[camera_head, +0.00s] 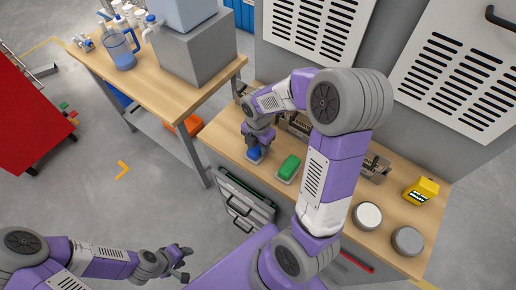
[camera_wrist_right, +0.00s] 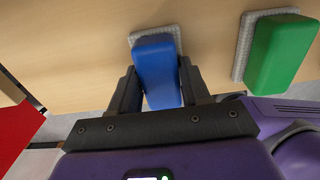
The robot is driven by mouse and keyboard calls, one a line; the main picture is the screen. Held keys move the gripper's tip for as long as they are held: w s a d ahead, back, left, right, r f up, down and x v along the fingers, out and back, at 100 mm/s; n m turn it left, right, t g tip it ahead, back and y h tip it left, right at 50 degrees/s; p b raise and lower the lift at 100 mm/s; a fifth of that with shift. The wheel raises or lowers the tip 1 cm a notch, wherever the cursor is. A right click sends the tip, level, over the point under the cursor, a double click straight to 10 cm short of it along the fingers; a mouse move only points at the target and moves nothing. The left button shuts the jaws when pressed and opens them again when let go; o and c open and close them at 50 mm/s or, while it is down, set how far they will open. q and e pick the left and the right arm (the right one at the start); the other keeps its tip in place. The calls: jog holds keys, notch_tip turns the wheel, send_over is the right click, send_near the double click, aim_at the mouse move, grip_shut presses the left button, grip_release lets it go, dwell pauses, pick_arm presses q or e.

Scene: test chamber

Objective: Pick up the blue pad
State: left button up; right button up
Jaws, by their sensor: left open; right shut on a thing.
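The blue pad (camera_head: 254,153) is at the left end of the workbench, over a light grey textured base (camera_wrist_right: 176,31). My right gripper (camera_head: 258,141) is over it, pointing down. In the right wrist view the blue pad (camera_wrist_right: 157,66) sits between the two dark fingers, and the gripper is shut on it. The pad is at its base; I cannot tell whether there is a gap beneath it. My left gripper (camera_head: 183,263) is open and empty, low over the floor at the bottom left, far from the bench.
A green pad (camera_head: 288,167) on a similar base lies just right of the blue one. Two round containers (camera_head: 368,215) and a yellow device (camera_head: 421,191) stand further right. A side table (camera_head: 176,96) with a blue jug (camera_head: 122,53) is at the upper left.

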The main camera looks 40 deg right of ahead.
aim_at(257, 146)
jog(key=shift+r, duration=0.1)
notch_tip(257, 146, up, 10)
jog(key=p, duration=0.3)
jog(key=o, duration=0.4)
jog(key=shift+c, duration=1.4)
